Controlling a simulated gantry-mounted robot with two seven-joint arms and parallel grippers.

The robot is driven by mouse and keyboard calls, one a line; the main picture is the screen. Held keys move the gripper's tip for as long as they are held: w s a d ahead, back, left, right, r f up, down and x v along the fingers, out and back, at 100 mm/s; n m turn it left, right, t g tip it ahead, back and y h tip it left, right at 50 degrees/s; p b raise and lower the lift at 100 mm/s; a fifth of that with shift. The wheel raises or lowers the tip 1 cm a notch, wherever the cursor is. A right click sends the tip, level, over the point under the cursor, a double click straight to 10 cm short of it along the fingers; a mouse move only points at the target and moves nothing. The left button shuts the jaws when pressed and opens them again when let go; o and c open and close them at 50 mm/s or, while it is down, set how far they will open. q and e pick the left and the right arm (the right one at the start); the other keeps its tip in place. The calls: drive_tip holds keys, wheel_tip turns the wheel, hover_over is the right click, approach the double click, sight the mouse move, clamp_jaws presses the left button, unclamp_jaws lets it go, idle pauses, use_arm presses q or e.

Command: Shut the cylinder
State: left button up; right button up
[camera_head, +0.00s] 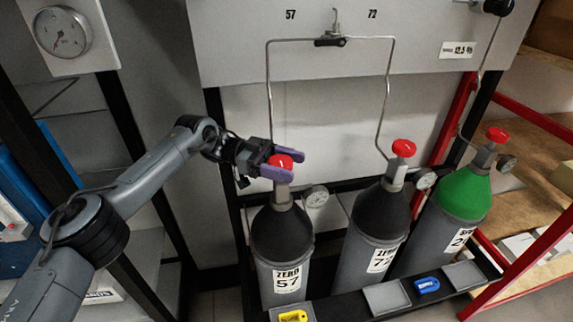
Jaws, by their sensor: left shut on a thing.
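Three gas cylinders stand in a row in a rack. The left one is cylinder 57 (281,240), grey with a black shoulder and a "ZERO 57" label. Its red valve knob (281,161) is on top. My left gripper (284,166), with purple fingers, is shut on this red knob, one finger on each side. The middle cylinder, labelled 72 (372,230), has a black shoulder and its own red knob (403,148). The right cylinder (451,215) has a green shoulder and a red knob (497,135). My right gripper is not in view.
Round gauges sit beside the valves, one by cylinder 57 (316,197). Thin metal pipes run up to a panel valve (331,41) between the marks 57 and 72. A wall gauge (62,33) is at upper left. The rack's front ledge holds a yellow tag (293,316) and a blue tag (427,285).

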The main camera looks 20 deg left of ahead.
sight(269, 160)
use_arm(q)
drive_tip(key=o, duration=0.8)
drive_tip(key=shift+d, duration=0.1)
drive_tip(key=shift+c, duration=0.2)
drive_tip(key=shift+o, duration=1)
drive_tip(key=a, duration=0.3)
drive_tip(key=a+p, duration=0.1)
drive_tip(key=a, duration=0.2)
drive_tip(key=a+p, duration=0.1)
drive_tip(key=a, duration=0.2)
drive_tip(key=shift+w+a, duration=0.2)
drive_tip(key=shift+w, duration=0.15)
drive_tip(key=shift+a+p, duration=0.3)
drive_tip(key=shift+a, duration=0.35)
drive_tip(key=shift+r, duration=0.1)
